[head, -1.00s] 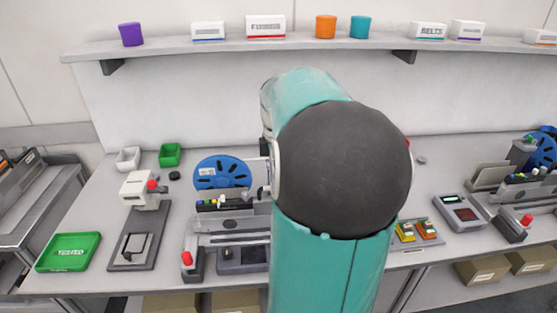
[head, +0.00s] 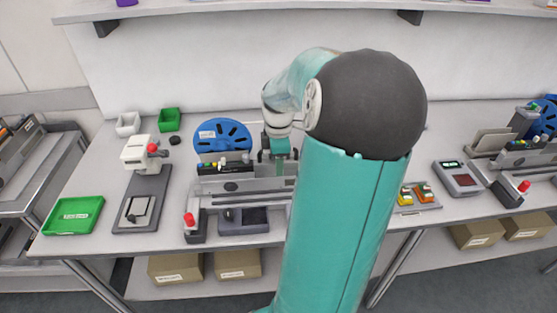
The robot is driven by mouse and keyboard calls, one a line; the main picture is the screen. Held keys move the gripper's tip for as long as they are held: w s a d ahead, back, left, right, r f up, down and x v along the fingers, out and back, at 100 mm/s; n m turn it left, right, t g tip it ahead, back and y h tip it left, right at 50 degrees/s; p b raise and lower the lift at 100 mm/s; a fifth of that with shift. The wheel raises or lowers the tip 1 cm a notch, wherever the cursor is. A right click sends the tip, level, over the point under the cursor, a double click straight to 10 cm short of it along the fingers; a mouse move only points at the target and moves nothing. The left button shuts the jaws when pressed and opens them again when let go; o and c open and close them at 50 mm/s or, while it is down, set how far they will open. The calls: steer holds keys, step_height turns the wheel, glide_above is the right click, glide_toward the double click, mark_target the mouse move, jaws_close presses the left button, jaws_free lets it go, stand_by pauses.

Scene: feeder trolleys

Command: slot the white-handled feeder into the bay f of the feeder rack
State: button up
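My gripper (head: 278,154) points down beside the blue reel, over the right part of a grey bench fixture (head: 240,188). It is small and partly covered by my arm, so I cannot tell whether its fingers are open or hold anything. The blue reel (head: 210,146) stands behind a dark unit with small coloured parts (head: 224,167) on that fixture. I cannot make out a white handle on any feeder. No bay letter f is readable. A grey trolley (head: 62,150) at the left edge carries dark slanted units; I cannot tell whether it is the feeder rack.
A white-headed press (head: 139,152) and a green tray (head: 73,215) stand left of the fixture. A red-tipped post (head: 190,219) rises at its front left. A second fixture with a blue reel (head: 545,122) is at the right. A shelf (head: 300,11) overhangs the back.

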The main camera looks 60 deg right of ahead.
jaws_close()
stand_by(0.7)
steer(key=shift+w+a, duration=0.6)
steer(key=shift+w, duration=0.15)
stand_by(0.6)
steer(key=shift+o, duration=1.9)
jaws_free()
steer(key=shift+r, duration=0.1)
step_height(320, 180, up, 14)
steer(key=shift+f, duration=0.15)
